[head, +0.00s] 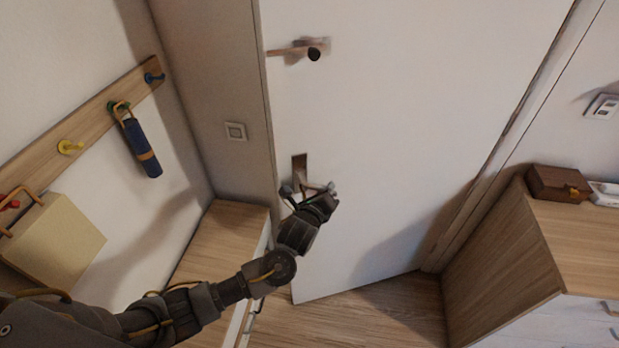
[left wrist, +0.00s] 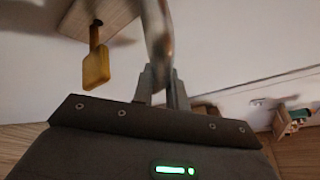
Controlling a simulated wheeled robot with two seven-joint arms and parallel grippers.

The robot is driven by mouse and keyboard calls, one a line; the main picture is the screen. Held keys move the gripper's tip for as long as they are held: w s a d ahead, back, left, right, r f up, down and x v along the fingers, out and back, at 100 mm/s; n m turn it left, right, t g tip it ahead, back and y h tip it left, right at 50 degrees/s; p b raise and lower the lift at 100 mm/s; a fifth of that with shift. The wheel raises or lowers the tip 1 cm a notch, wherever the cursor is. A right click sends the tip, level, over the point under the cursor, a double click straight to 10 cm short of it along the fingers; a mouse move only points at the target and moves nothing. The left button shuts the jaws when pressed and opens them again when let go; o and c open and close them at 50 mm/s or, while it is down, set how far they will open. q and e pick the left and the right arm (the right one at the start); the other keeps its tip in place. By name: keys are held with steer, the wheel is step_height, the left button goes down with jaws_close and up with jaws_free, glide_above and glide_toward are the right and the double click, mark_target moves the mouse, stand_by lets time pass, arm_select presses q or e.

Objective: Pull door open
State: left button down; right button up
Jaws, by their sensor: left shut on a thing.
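The white door (head: 400,120) fills the middle of the head view, its lower left corner just above the wooden floor. A lever handle (head: 290,51) with a dark knob is high on its left side. Lower down is a small brown plate (head: 299,165). My left gripper (head: 308,189) is at this lower plate. In the left wrist view its fingers (left wrist: 164,88) are shut on a blurred metal bar (left wrist: 157,35), which looks like a handle on the door. A yellow key-like piece (left wrist: 96,62) hangs beside it from a wooden plate (left wrist: 104,14). My right gripper is out of view.
A wooden bench (head: 215,240) stands left of the door, below a light switch (head: 235,131). A peg rail (head: 90,120) holds a blue umbrella (head: 140,148) and a beige bag (head: 55,245). A wooden cabinet (head: 510,255) stands at right. Bare floor (head: 350,315) shows below the door.

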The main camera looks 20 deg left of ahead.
arm_select(q)
steer(key=shift+s+f, duration=0.1)
steer(key=shift+f, duration=0.15)
steer(key=shift+s, duration=0.1)
steer(key=c, duration=1.7)
jaws_free()
steer(key=shift+c, duration=0.2)
steer(key=o, duration=0.3)
steer(key=shift+a, duration=0.1)
steer(key=shift+o, duration=0.2)
steer(key=v, duration=1)
steer(key=shift+s+r, duration=0.2)
steer(key=shift+s, duration=0.15)
